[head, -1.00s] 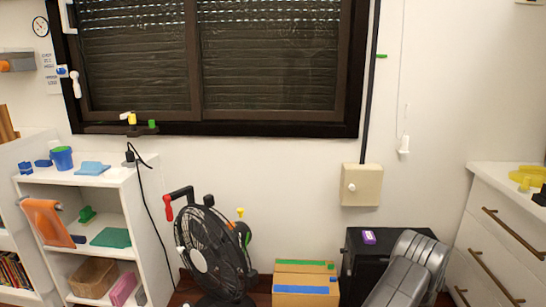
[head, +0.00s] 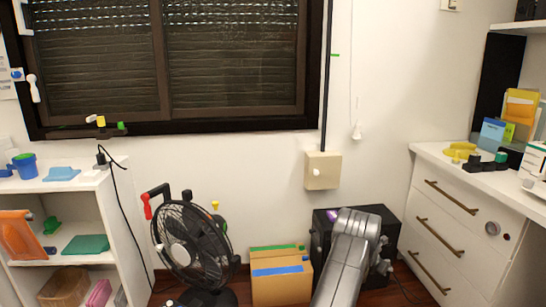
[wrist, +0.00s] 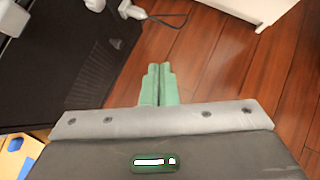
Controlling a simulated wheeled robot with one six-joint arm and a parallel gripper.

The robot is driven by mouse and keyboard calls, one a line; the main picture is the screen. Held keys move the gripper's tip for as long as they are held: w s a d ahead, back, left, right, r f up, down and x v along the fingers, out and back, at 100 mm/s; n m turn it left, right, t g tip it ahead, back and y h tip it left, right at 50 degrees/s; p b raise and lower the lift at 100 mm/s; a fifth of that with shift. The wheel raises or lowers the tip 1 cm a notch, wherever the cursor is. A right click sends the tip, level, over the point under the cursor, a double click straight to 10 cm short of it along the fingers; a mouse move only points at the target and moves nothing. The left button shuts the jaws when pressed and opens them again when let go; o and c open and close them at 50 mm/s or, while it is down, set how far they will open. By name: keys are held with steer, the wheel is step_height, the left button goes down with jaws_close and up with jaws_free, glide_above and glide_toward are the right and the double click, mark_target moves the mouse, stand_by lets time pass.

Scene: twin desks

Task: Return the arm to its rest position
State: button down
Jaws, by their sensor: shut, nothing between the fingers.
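My gripper (wrist: 158,82) shows in the wrist view with its two green fingers pressed together and nothing between them. It points over the brown wooden floor, beside a black box-shaped unit (wrist: 60,60). In the head view my grey arm rises at the bottom centre-right, in front of the same black unit (head: 322,226). The gripper's fingers are not clearly seen in the head view.
A black fan (head: 190,245) and a cardboard box (head: 281,283) stand left of my arm. A white shelf (head: 115,215) is at the left. A white drawer desk (head: 455,225) with several objects is at the right. A cable plug (wrist: 130,10) lies near the black unit.

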steer(key=shift+s+a+m+g+h, duration=0.25)
steer(key=shift+s+a+m+g, duration=0.3)
steer(key=shift+s+a, duration=0.5)
steer(key=shift+s+a+m+g+h, duration=0.3)
steer(key=shift+s+a+m, duration=0.45)
steer(key=shift+a, duration=0.45)
